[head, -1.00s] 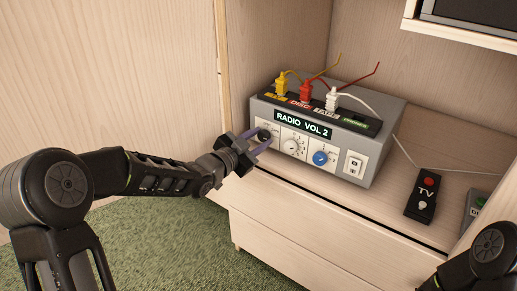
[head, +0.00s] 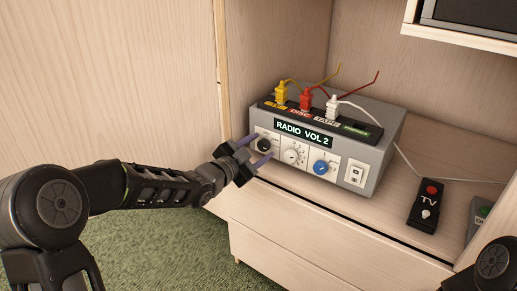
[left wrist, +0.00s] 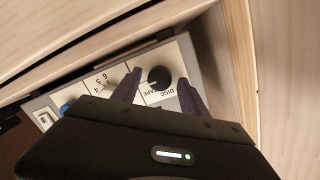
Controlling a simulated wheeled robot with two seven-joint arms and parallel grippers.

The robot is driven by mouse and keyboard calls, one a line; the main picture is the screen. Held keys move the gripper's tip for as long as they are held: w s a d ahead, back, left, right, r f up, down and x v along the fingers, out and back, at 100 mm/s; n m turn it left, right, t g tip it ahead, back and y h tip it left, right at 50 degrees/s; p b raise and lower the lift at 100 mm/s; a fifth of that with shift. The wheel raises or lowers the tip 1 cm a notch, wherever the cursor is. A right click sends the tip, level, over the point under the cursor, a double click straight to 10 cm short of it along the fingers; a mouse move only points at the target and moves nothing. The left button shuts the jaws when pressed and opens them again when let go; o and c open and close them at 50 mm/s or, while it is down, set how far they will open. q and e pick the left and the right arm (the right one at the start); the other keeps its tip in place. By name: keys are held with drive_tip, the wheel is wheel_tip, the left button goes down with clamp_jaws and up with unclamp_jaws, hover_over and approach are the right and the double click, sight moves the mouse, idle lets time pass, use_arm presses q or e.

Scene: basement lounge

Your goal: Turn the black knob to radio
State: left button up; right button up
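The grey radio box (head: 375,162) stands on the wooden cabinet, and its display (head: 304,133) reads "RADIO VOL 2". The black knob (head: 264,145) is the leftmost of three on its front; it also shows in the left wrist view (left wrist: 159,78), beside labels reading "DISC" and "TAPE". My left gripper (head: 254,150) is open in front of the black knob. In the left wrist view its two purple fingers (left wrist: 158,92) stand apart on either side of the knob, not closed on it. My right gripper is out of view; only part of that arm shows at the lower right.
A white knob (head: 293,156) and a blue knob (head: 321,167) sit right of the black one, then a white switch panel (head: 355,173). Yellow, red and white plugs stand on top. A TV remote (head: 426,206) lies to the right.

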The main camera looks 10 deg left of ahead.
use_arm(q)
drive_tip(key=shift+s, duration=0.1)
drive_tip(key=p+v, duration=0.2)
drive_tip(key=v, duration=0.5)
drive_tip(key=shift+s+a+r, duration=0.1)
drive_tip(key=shift+s, duration=0.15)
idle(0.4)
